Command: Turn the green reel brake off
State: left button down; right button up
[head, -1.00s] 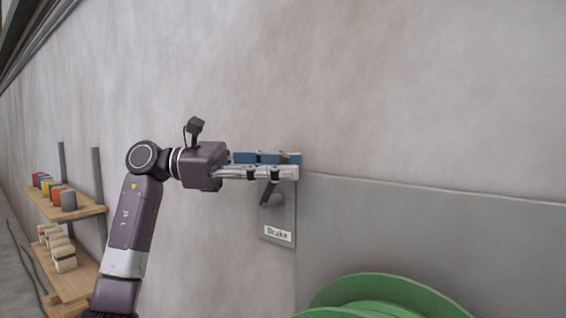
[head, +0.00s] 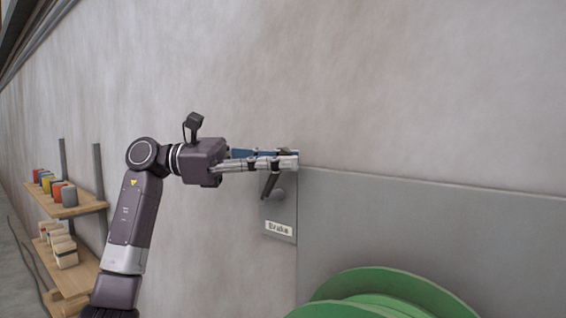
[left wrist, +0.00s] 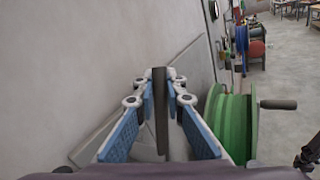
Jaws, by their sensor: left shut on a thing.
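The brake lever (head: 269,186) is a dark handle on a grey plate (head: 280,215) labelled "Brake" on the wall. My right gripper is out of view.
Wooden shelves (head: 85,208) with coloured containers stand at the left along the wall. A grey panel (head: 430,225) covers the lower wall at right.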

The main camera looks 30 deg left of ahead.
pick_arm(q)
jog(key=a+n+t+h+b, duration=0.3)
jog(key=a+n+t+b, duration=0.5)
jog(key=b, duration=0.8)
jog(key=shift+w+a+n+t, duration=0.4)
jog(key=shift+n+t, duration=1.4)
jog(key=shift+n, duration=0.3)
jog(key=c, duration=2)
grip_release()
jog(key=shift+a, duration=0.1)
jog(key=shift+o, duration=0.2)
